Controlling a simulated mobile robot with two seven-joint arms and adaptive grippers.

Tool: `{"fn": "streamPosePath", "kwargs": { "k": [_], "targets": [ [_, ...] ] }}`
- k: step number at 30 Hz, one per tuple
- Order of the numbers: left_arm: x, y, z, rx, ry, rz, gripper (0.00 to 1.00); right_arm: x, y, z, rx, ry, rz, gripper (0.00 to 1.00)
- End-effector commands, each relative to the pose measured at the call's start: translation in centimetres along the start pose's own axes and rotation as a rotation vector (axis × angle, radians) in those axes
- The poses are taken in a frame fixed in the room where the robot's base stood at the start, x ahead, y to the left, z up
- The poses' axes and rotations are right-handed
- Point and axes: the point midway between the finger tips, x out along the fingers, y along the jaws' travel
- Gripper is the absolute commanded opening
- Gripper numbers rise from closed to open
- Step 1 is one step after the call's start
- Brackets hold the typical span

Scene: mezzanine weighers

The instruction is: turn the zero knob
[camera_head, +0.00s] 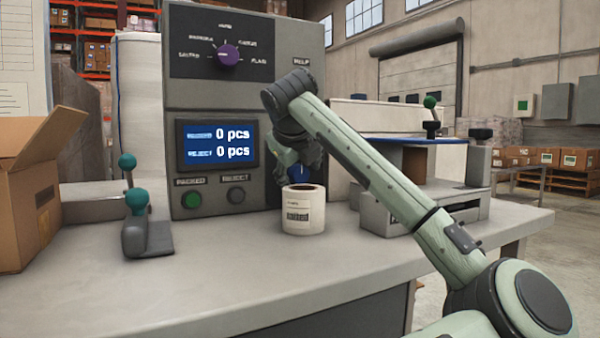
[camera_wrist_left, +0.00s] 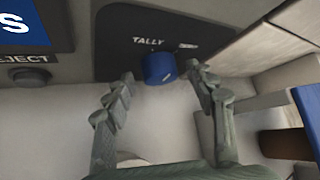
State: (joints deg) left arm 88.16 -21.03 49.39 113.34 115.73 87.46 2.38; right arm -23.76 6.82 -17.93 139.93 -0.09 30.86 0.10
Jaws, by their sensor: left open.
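A blue knob (camera_wrist_left: 159,68) sits on a dark panel under the word TALLY and a second label I cannot read in the left wrist view. Its blue also shows beneath my gripper in the head view (camera_head: 299,174), mostly hidden. My left gripper (camera_wrist_left: 162,73) is open and empty, with one finger on each side of the knob. I cannot tell whether either finger touches it. In the head view my left gripper (camera_head: 298,160) is small and partly hidden by its wrist. No label reading ZERO is legible. My right gripper is not in view.
A white labelled tub (camera_head: 303,222) stands on the bench (camera_head: 200,285) below my gripper. The grey machine has a purple dial (camera_head: 228,55), a screen (camera_head: 216,144) and green button (camera_head: 193,199). A teal-knobbed lever (camera_head: 137,225) and open carton (camera_head: 22,200) stand left.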

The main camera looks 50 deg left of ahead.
Motion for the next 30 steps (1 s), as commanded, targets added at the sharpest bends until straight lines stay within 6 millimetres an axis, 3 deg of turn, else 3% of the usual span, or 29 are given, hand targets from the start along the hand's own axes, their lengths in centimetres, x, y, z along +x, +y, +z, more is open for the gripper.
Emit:
{"fn": "streamPosePath", "kwargs": {
  "k": [5, 15, 21, 30],
  "targets": [
    [-1.2, -0.1, 0.1, 0.0, -0.002, -0.003, 0.56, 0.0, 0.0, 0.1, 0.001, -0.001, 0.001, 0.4],
    [-8.1, 0.0, 0.1, -0.001, -0.003, -0.002, 0.56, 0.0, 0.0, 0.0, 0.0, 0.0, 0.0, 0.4],
    [-11.1, 0.0, 0.1, 0.0, -0.001, -0.002, 0.56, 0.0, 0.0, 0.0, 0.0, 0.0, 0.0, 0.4],
    [-12.1, 0.0, 0.0, 0.0, 0.0, 0.0, 0.56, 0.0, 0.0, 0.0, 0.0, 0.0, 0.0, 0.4]
  ]
}}
